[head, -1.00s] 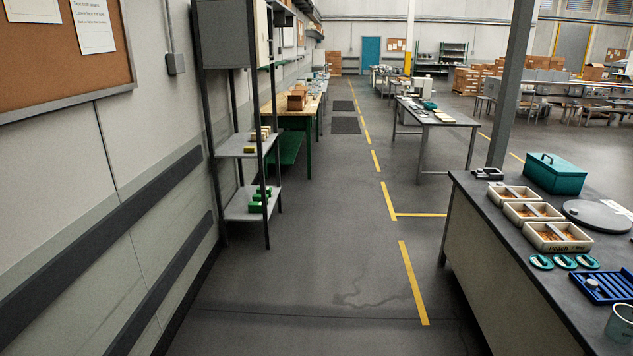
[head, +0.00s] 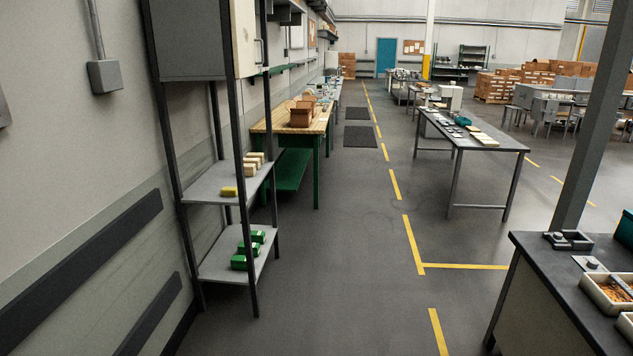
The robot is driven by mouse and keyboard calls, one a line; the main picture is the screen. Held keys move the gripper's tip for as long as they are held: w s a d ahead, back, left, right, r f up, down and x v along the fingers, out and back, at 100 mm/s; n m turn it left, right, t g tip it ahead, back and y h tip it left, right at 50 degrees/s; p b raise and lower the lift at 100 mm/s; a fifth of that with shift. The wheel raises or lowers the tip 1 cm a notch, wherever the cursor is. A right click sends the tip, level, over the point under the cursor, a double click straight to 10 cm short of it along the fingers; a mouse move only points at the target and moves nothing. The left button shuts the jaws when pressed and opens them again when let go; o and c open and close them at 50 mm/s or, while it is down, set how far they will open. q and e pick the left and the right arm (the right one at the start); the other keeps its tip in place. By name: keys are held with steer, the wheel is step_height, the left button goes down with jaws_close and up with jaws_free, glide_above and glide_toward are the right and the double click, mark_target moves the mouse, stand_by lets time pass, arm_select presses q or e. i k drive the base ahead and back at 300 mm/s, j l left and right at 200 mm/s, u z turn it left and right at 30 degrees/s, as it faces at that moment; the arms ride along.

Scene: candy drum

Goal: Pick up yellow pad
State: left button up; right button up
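A small yellow pad (head: 229,191) lies at the near end of the upper open shelf (head: 204,188) of a metal rack on the left. Several tan blocks (head: 254,162) sit behind it on the same shelf. Several green blocks (head: 249,252) sit on the lower shelf (head: 222,267). Neither of my grippers shows in the head view.
A dark-topped bench (head: 547,260) with a cream tray (head: 603,292) stands at the near right. A wooden-topped green bench (head: 283,122) stands beyond the rack. A grey table (head: 490,137) stands farther right. The floor between is clear.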

mark_target(227, 191)
steer(key=i+l+u, duration=0.1)
steer(key=i+u, duration=0.2)
steer(key=i, duration=0.25)
steer(key=i+l+u, duration=0.35)
steer(key=i, duration=0.25)
steer(key=i+l+u, duration=0.3)
steer(key=i, duration=0.2)
